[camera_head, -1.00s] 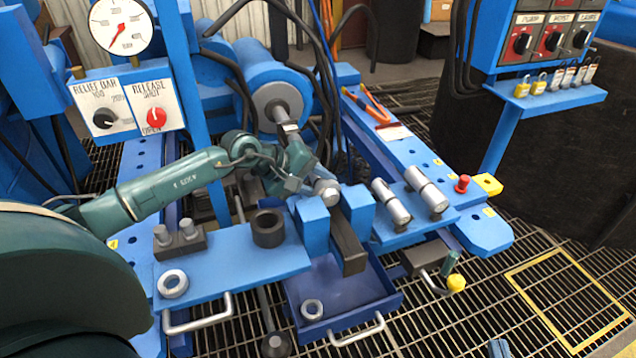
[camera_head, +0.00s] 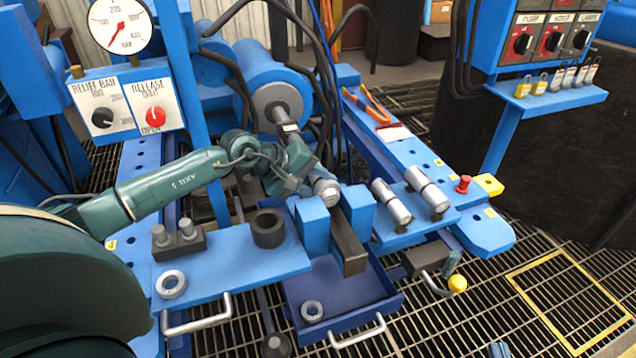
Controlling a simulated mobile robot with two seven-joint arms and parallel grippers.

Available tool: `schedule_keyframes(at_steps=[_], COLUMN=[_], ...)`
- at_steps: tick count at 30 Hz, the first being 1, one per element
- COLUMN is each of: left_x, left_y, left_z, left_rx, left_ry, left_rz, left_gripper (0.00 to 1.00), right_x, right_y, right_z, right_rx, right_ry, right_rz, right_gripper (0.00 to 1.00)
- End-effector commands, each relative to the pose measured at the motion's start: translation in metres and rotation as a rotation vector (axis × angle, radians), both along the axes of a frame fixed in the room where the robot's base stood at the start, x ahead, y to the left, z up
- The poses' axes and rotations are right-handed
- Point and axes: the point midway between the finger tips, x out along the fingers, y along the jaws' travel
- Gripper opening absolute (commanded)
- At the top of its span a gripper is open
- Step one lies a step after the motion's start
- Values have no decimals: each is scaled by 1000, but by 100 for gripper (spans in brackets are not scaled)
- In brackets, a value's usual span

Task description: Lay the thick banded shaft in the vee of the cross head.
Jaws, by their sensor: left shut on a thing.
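My left gripper (camera_head: 306,166) reaches in from the left and is shut on a thick silver banded shaft (camera_head: 327,190). The shaft's near end shows beside the two blue blocks of the cross head (camera_head: 313,226). Its far part is hidden by the gripper, and I cannot tell whether it touches the vee. A dark bar (camera_head: 352,250) runs between the blocks. Two more silver banded shafts, one (camera_head: 392,203) left of the other (camera_head: 427,190), rest on the blue shelf at the right. My right gripper is not in view.
A dark ring (camera_head: 268,229), a dark block with two pegs (camera_head: 178,239) and a silver ring (camera_head: 172,285) sit on the left blue plate. A blue tray (camera_head: 345,300) lies below the cross head. The ram (camera_head: 281,112) and hanging black hoses are close behind.

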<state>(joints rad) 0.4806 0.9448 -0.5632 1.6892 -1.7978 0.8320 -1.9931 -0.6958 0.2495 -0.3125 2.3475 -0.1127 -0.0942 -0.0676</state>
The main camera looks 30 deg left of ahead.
Motion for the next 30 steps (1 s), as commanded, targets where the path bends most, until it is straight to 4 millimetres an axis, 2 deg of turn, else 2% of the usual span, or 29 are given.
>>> schedule_keyframes(at_steps=[1,15,25,26,30], left_x=[2,1,0,0,0], left_y=[0,0,0,0,1], left_z=[5,-8,-14,-14,-15], left_rx=[-4,-3,1,1,2], left_ry=[-14,-8,2,2,5], left_rz=[1,1,1,1,1], left_gripper=[0,0,0,36,47], right_x=[0,-1,-2,-2,-2], right_y=[0,0,0,0,0], right_z=[-1,-17,-21,-21,-22], right_rx=[0,-3,-3,-2,-3], right_ry=[0,9,16,17,18], right_rz=[0,0,1,1,2], right_gripper=[0,0,0,0,0])
